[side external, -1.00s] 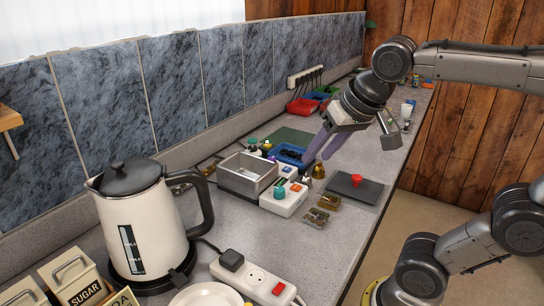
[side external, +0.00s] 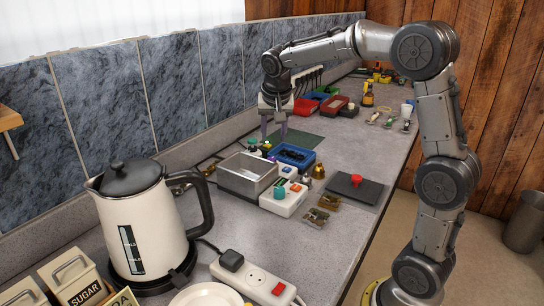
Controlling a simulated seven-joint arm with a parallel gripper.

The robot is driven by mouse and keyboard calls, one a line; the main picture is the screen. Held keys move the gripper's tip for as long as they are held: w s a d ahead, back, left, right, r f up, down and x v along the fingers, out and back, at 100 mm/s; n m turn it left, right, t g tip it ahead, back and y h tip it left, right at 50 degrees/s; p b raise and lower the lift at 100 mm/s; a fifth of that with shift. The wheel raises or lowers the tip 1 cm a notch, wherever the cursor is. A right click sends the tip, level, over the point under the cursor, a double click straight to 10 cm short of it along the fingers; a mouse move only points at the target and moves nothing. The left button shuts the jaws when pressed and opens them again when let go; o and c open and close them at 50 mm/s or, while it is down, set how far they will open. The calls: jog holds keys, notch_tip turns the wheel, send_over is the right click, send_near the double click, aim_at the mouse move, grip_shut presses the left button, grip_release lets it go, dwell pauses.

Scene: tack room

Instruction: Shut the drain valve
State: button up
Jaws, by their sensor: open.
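I cannot tell for sure which thing is the drain valve. Small brass fittings (side external: 317,216) lie on the counter, and a brass piece (side external: 318,171) stands behind the white box. A red knob (side external: 356,178) sits on a dark flat plate (side external: 366,191). A white box (side external: 285,201) carries a teal knob (side external: 279,192) and an orange button.
A blue tray (side external: 293,156) with small parts lies just in front of my gripper. Red bins (side external: 305,106) and bottles stand farther back. A kettle (side external: 140,225) and a power strip (side external: 257,278) are in the foreground.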

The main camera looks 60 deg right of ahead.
aim_at(272, 158)
jog(key=x, duration=0.9)
jog(key=shift+d+f, duration=0.1)
jog(key=shift+f, duration=0.3)
grip_shut()
